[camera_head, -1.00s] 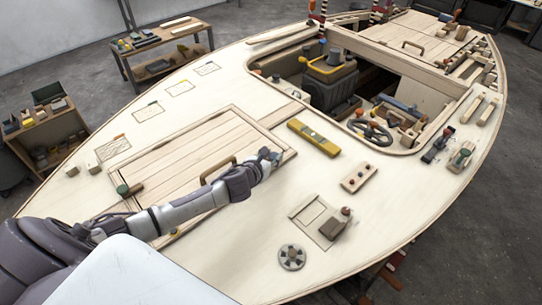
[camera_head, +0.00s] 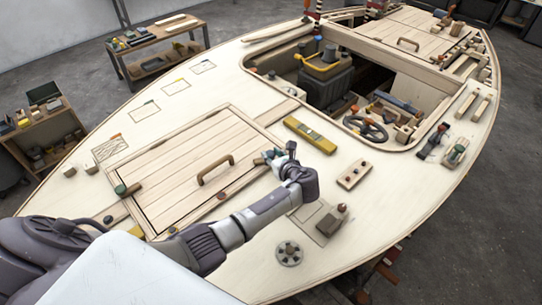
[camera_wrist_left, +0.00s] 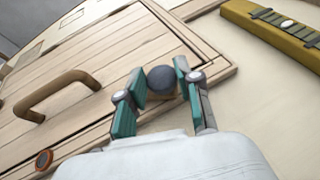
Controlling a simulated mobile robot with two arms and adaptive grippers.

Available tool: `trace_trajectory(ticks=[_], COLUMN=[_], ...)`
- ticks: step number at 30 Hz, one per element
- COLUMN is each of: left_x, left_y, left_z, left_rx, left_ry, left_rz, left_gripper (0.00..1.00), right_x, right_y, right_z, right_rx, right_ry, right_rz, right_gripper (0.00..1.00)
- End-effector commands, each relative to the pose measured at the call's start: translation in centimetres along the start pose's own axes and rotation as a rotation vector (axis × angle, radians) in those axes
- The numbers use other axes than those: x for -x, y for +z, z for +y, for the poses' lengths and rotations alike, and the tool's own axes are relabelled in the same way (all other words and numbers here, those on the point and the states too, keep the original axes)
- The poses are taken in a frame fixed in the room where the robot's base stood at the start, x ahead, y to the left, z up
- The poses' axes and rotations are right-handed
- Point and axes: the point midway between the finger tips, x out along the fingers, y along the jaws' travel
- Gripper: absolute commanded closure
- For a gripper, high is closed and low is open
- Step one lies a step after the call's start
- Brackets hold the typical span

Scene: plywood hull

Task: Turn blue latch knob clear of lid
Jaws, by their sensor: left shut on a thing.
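The blue latch knob (camera_wrist_left: 161,80) is a dark blue-grey round head on a wooden piece at the lid's corner in the left wrist view. My left gripper (camera_wrist_left: 160,82) is shut on it, a teal-padded finger on each side. In the head view my left gripper (camera_head: 275,157) is at the right corner of the planked lid (camera_head: 165,165), and its fingers mostly hide the knob. The lid lies flat in its frame, with a brown handle (camera_head: 215,170) that also shows in the left wrist view (camera_wrist_left: 55,92). I cannot tell whether the latch piece overlaps the lid. My right gripper is not in view.
A green knob (camera_head: 121,189) sits at the lid's left corner and a reddish-brown knob (camera_head: 221,196) at its near edge. A yellow level (camera_head: 310,135) lies beyond my gripper. A block with holes (camera_head: 354,174) and a round flanged fitting (camera_head: 289,253) are on the right deck.

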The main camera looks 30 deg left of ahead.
Motion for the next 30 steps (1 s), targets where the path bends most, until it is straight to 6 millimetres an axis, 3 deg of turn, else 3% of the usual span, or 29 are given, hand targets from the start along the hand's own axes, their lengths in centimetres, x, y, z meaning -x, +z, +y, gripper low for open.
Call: trace_trajectory(ticks=[8, 21, 30], left_x=[-0.2, -0.6, -0.5], left_y=[-0.4, -0.5, -0.1], left_z=[-0.7, -1.0, -1.1], left_rx=[0.103, 0.231, 0.270], left_ry=[0.241, 0.555, 0.651], left_rz=[0.001, -0.001, 0.001], left_gripper=[1.00, 1.00, 1.00], right_x=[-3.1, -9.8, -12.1], right_y=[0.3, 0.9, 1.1], right_z=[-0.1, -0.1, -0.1], right_rx=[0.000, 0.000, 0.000], right_ry=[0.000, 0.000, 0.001], right_rz=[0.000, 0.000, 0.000], right_gripper=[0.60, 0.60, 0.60])
